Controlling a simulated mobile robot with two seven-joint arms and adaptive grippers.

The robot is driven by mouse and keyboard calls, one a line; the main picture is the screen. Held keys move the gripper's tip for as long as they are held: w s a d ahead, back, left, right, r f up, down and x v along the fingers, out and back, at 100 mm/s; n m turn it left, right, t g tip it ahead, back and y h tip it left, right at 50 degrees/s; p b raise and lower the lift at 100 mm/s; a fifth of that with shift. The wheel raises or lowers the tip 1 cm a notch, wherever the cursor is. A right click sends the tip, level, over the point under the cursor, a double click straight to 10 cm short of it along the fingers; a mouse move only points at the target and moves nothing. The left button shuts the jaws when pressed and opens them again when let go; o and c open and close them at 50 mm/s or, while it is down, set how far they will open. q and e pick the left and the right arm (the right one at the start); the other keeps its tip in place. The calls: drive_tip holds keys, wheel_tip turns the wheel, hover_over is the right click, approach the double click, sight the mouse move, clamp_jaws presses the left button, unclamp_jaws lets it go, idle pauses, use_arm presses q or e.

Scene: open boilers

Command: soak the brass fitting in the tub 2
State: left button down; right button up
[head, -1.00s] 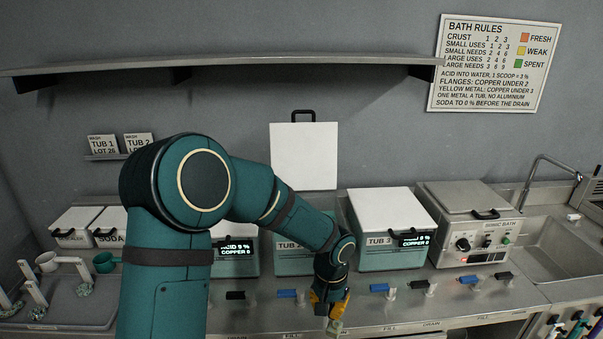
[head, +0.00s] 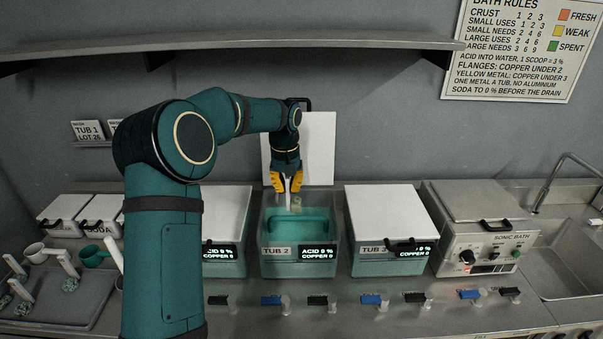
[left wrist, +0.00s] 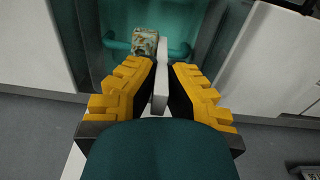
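My left gripper (head: 287,187) points down over the open tub 2 (head: 277,268). It is shut on a pale stem, with a small crusted block, apparently the brass fitting (head: 296,203), at its lower end. In the left wrist view the stem runs between the yellow fingers (left wrist: 164,72), and the crusted greenish-tan fitting (left wrist: 145,44) shows just beyond them. Teal liquid (head: 285,237) and a teal bar show inside tub 2. The fitting appears above the liquid; its exact height is unclear. Tub 2's display reads acid 9 %, copper 0. My right gripper is out of view.
A white lid panel (head: 318,150) stands upright behind tub 2. Closed tub 1 (head: 228,212) and tub 3 (head: 390,210) flank it closely. The sonic bath (head: 480,235) is farther right. Valves (head: 270,300) line the counter front, and a shelf (head: 230,42) hangs above.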

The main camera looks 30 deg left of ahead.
sight(288, 200)
use_arm(q)
drive_tip(key=shift+w+r, duration=0.1)
drive_tip(key=shift+w, duration=0.15)
drive_tip(key=shift+f, duration=0.45)
drive_tip(key=shift+s+f+b, duration=0.2)
drive_tip(key=shift+f+b, duration=0.3)
drive_tip(key=shift+f, duration=0.1)
wheel_tip(288, 200, down, 3)
drive_tip(key=shift+w+f+b, duration=0.1)
drive_tip(key=shift+f+b, duration=0.05)
drive_tip(key=shift+b, duration=1.1)
wheel_tip(288, 200, down, 14)
drive_tip(key=b, duration=0.7)
drive_tip(key=shift+r+b, duration=0.25)
drive_tip(key=shift+b, duration=0.05)
drive_tip(key=shift+r, duration=0.1)
idle(1.9)
